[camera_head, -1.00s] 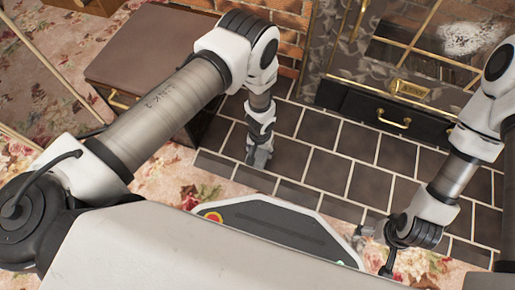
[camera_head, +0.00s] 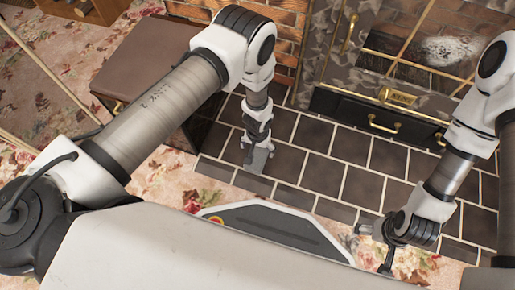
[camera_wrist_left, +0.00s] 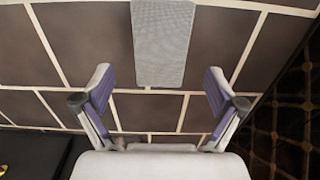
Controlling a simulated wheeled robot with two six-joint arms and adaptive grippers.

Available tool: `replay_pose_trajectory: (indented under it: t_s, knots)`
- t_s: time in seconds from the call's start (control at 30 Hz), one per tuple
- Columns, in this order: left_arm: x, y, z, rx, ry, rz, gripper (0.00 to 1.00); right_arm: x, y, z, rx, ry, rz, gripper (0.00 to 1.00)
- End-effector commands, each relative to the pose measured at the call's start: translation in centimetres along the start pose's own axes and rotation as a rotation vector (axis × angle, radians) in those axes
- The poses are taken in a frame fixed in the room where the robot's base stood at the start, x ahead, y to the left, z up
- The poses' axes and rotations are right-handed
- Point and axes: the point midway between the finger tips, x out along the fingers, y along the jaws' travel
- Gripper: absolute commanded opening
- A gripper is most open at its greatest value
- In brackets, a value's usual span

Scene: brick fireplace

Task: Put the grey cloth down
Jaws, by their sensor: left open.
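The grey cloth (camera_wrist_left: 163,42) shows in the left wrist view as a flat, light grey, finely woven strip over the dark floor tiles. In the head view a grey patch, likely the same cloth (camera_head: 257,160), shows at the end of my left arm. My left gripper (camera_wrist_left: 158,85) is open, its two purple-padded fingers standing apart on either side of the cloth's near end with a gap on both sides. Neither finger touches it. My right gripper (camera_head: 364,232) is low at the right, small and partly hidden by its wrist.
Dark tiles (camera_head: 315,170) with pale joints form the hearth, with free room around the cloth. A brown leather-topped box (camera_head: 150,62) stands at left. The fireplace front has a dark drawer with a brass handle (camera_head: 384,125). Floral carpet (camera_head: 215,185) borders the tiles.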

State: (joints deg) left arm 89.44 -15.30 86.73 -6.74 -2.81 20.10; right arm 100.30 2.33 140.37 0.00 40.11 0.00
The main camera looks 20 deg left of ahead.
Motion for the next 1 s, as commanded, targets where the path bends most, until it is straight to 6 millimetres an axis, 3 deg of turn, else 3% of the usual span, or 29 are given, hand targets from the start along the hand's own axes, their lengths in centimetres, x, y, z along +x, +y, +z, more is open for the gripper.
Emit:
replay_pose_trajectory:
  t_s: [0.03,0.2,0.57,0.63,0.77,0.9,1.0]
  knots:
    - [-2.7,0.0,0.0,0.0,0.0,0.0,0.95,-2.5,0.0,0.1,-0.001,-0.001,0.0,0.95]
    - [-5.7,0.0,0.0,0.0,0.0,0.0,0.95,-5.2,-0.1,0.0,-0.001,-0.001,0.0,0.95]
    - [-6.2,-0.1,0.1,0.0,-0.001,0.0,0.95,-5.5,-0.1,0.0,-0.001,-0.001,0.0,0.95]
    - [-6.3,-0.8,0.8,-0.004,-0.003,-0.002,0.95,-5.5,-0.1,0.0,-0.001,-0.001,0.0,0.95]
    - [-7.7,-5.0,5.7,-0.028,-0.011,-0.007,0.95,-5.5,0.0,0.0,0.0,-0.001,0.0,0.95]
    - [-12.0,-9.4,14.1,-0.059,-0.01,-0.002,0.95,-5.5,-0.1,0.0,-0.001,-0.001,0.0,0.95]
    - [-15.5,-10.6,18.7,-0.071,-0.005,0.006,0.95,-5.5,-0.1,0.0,-0.001,-0.001,0.0,0.95]
